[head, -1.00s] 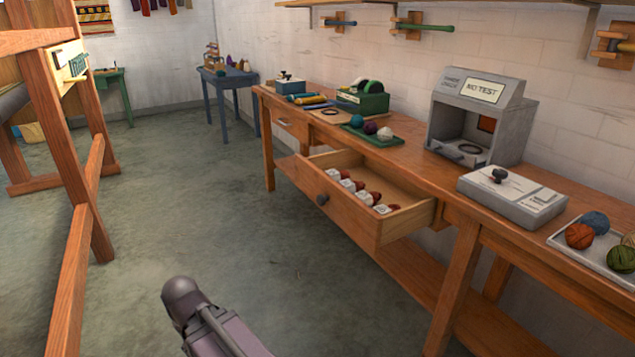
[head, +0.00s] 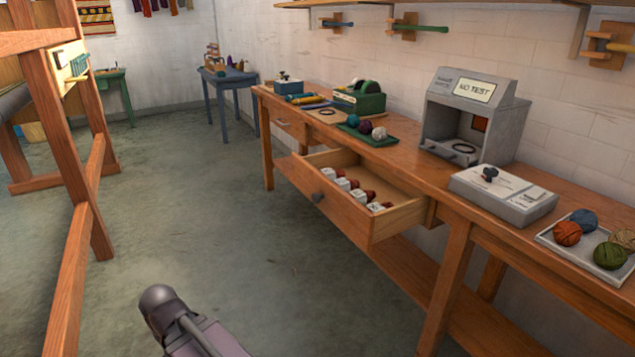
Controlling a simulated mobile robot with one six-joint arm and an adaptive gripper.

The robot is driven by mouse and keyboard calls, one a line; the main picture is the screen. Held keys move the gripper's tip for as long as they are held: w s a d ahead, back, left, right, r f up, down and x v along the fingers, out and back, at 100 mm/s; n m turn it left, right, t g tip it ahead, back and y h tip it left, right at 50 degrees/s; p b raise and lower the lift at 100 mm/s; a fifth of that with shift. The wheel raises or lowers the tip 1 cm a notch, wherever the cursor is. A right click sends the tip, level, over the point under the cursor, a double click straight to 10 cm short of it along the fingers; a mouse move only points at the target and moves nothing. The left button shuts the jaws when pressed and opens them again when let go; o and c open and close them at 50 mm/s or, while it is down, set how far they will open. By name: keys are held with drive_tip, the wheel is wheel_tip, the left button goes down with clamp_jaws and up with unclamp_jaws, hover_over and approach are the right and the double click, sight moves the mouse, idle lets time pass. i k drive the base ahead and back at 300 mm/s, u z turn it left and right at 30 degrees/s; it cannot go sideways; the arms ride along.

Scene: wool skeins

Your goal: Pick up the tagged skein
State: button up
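Several small skeins with white and dark red parts (head: 342,184) lie in a row in the open drawer (head: 405,222) under the long wooden bench. The white parts may be tags, but they are too small to read. On a green mat (head: 380,143) on the bench are a teal ball, a purple ball (head: 365,127) and a white ball. A pale tray (head: 583,262) at the right edge holds several wool balls, among them an orange one (head: 567,233), a blue one and a green one (head: 610,256). I see no clear tag on these. My gripper is not in view; only part of my arm shows at the bottom.
A grey booth (head: 475,110) with a "NO TEST" sign and a grey box with a black knob (head: 502,195) stand on the bench (head: 470,190). A wooden frame (head: 75,150) stands at left. The floor between is clear.

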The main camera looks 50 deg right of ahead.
sight(332, 175)
drive_tip(key=k, duration=1.7)
drive_tip(key=z, duration=1.1)
drive_tip(key=i, duration=1)
drive_tip(key=u, duration=0.1)
